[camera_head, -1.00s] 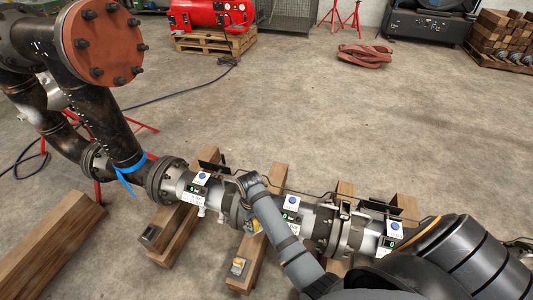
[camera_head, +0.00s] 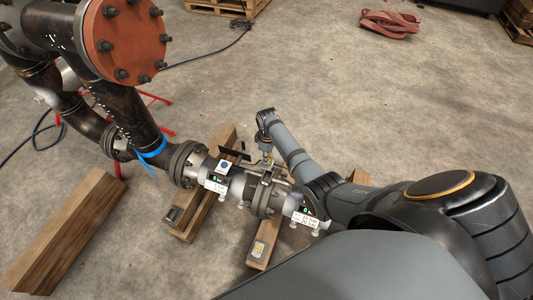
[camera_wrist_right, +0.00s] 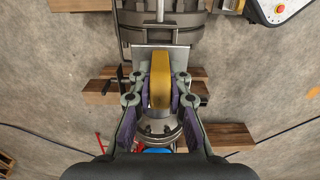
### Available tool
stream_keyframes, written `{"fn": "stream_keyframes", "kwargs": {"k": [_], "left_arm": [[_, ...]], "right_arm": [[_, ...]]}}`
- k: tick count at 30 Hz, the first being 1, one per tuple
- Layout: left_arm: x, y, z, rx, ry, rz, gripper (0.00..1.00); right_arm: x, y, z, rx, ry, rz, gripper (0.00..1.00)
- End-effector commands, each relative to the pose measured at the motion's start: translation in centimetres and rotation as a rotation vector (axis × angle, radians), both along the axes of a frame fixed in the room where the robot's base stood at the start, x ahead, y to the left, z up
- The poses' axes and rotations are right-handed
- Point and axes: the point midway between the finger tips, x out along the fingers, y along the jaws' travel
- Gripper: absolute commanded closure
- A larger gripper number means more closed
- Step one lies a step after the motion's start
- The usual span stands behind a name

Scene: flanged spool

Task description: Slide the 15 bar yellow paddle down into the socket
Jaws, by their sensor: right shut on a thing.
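My right gripper (camera_wrist_right: 161,98) is shut on a yellow paddle (camera_wrist_right: 160,78) in the right wrist view. The purple finger pads press on both sides of it. A grey plate (camera_wrist_right: 182,58) and a flanged pipe joint lie just beyond the paddle. In the head view my right gripper (camera_head: 265,158) hangs down above the flange joint (camera_head: 265,197) in the middle of the pipe. The paddle is too small there to tell apart. I cannot tell which slot is the socket, or whether the paddle touches it. My left gripper is out of view.
Digital readouts (camera_head: 217,180) with white labels sit along the pipe. Wooden beams (camera_head: 208,195) lie under it, one with a yellow-marked block (camera_head: 259,249). A large orange flange (camera_head: 122,38) rises at the left.

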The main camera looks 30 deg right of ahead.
Motion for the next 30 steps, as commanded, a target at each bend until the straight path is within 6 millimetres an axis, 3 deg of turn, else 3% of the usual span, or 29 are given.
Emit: {"fn": "stream_keyframes", "kwargs": {"k": [5, 12, 20, 30], "left_arm": [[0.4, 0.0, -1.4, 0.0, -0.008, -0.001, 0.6], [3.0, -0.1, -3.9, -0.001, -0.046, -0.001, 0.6], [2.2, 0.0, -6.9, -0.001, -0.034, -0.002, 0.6], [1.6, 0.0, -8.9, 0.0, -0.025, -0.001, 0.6]], "right_arm": [[0.0, 0.0, -1.3, 0.0, -0.001, -0.001, 1.0], [0.0, 0.0, -3.9, 0.0, 0.0, -0.001, 1.0], [0.0, 0.0, -6.7, 0.0, -0.001, -0.001, 1.0], [0.1, 0.0, -9.9, 0.0, -0.001, -0.001, 1.0]]}}
